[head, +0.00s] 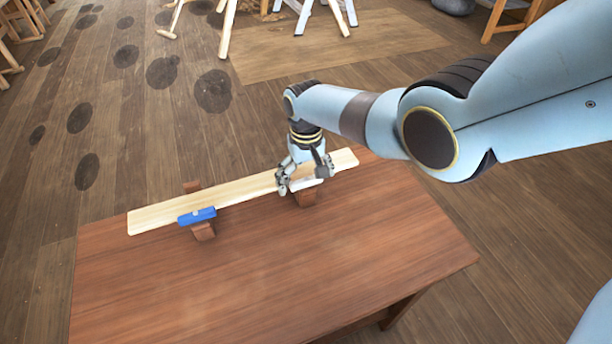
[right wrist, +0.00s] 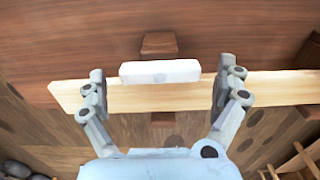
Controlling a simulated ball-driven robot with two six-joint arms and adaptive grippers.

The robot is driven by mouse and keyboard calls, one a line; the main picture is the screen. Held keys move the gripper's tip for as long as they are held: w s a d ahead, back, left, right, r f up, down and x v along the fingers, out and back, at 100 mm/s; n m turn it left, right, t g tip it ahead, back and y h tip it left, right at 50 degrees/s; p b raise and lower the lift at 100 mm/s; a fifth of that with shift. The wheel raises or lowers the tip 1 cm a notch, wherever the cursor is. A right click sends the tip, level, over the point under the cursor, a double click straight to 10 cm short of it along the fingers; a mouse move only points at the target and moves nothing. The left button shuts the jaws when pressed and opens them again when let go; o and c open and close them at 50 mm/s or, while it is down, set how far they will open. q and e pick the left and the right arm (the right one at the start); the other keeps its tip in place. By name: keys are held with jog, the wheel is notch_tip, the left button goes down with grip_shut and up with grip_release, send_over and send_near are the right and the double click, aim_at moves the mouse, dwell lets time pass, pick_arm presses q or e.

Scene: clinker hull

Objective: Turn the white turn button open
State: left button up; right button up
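The white turn button (right wrist: 160,71) lies lengthwise along the near edge of a pale plank (right wrist: 140,97), over a brown wooden block. In the head view the white button (head: 305,184) is partly hidden by my right gripper (head: 304,176). In the right wrist view my right gripper (right wrist: 160,77) is open, with one finger beyond each end of the button and a gap at both ends. It points down at the button from above. My left gripper is not in view.
The blocks stand on a reddish-brown wooden table (head: 270,270), whose front is clear. Wooden trestles (head: 225,30) stand on the floor beyond.

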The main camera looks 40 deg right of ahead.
aim_at(306, 179)
notch_tip(306, 179, up, 12)
dwell(0.7)
dwell(0.4)
